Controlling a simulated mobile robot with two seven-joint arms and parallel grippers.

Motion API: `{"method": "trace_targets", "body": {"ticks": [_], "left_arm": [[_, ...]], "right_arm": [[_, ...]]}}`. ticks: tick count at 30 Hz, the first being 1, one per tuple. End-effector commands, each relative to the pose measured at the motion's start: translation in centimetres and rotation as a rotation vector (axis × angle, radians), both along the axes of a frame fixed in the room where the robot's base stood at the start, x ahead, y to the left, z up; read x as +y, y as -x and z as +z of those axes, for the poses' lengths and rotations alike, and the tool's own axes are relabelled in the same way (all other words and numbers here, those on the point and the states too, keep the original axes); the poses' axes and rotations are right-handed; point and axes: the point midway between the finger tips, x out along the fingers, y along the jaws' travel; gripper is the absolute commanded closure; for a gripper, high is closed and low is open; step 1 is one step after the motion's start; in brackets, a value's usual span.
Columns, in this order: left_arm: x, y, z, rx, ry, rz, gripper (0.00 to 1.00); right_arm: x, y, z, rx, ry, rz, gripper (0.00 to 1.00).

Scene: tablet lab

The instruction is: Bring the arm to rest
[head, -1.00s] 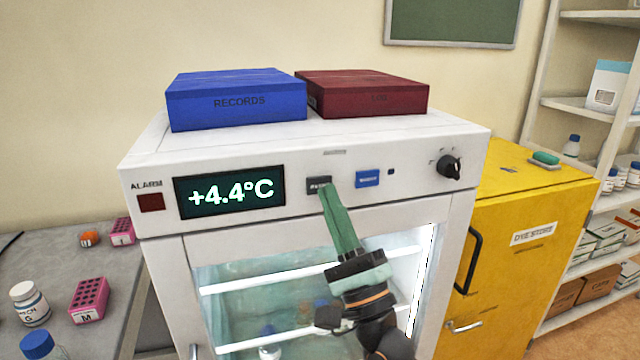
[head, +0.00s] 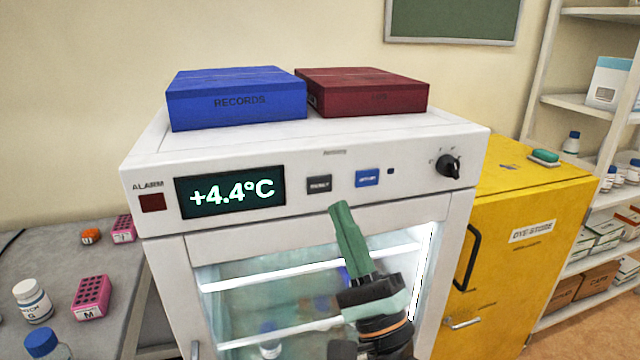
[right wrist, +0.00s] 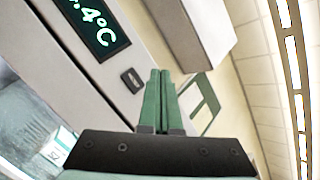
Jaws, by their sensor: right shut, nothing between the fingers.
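My right gripper (head: 341,208) is in front of the white fridge (head: 240,240), just below its control panel. Its green fingers are shut with nothing between them. The fingertips are below the black button (head: 319,184) and the blue button (head: 367,178), and look apart from both. In the right wrist view the shut fingers (right wrist: 160,75) point up past the black button (right wrist: 131,80). The display (head: 230,191) reads +4.4°C. My left gripper is not in view.
A blue records box (head: 236,103) and a dark red box (head: 370,98) lie on the fridge. A yellow cabinet (head: 520,270) stands at right, by shelves. At left, a grey bench (head: 60,265) holds bottles and a pink rack (head: 91,297).

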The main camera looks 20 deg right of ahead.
Motion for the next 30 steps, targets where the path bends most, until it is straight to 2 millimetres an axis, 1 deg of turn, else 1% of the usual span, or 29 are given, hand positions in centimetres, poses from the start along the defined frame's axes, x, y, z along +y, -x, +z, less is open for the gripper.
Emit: {"method": "trace_targets", "body": {"ticks": [12,14,16,17,20,21,23,24,26,27,29,30], "left_arm": [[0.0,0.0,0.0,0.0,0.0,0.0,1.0],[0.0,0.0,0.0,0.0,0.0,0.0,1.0],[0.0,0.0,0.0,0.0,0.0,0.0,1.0],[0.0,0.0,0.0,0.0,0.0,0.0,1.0],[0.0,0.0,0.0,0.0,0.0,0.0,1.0],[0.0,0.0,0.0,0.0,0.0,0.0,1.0],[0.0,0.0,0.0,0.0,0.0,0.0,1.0],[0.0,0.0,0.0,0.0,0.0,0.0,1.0],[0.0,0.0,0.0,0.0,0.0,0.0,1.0],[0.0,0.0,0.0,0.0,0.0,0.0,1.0],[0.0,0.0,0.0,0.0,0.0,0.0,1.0],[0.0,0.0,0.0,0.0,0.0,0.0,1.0]], "right_arm": [[0.0,-0.1,-0.2,0.004,0.007,-0.004,1.0],[0.1,-0.3,-1.0,0.02,0.038,-0.026,1.0],[0.4,-0.7,-3.2,0.067,0.125,-0.077,1.0],[0.6,-1.0,-4.5,0.092,0.18,-0.108,1.0],[1.2,-1.5,-10.9,0.208,0.443,-0.224,1.0],[1.3,-1.5,-14.0,0.256,0.572,-0.266,1.0],[1.4,-1.0,-18.7,0.323,0.776,-0.317,1.0],[1.4,-0.4,-21.7,0.361,0.911,-0.339,1.0],[1.3,0.8,-26.2,0.408,1.114,-0.356,1.0],[1.1,1.9,-29.1,0.433,1.249,-0.355,1.0],[0.7,3.8,-33.3,0.462,1.447,-0.34,1.0],[0.3,5.3,-35.9,0.473,1.575,-0.319,1.0]]}}
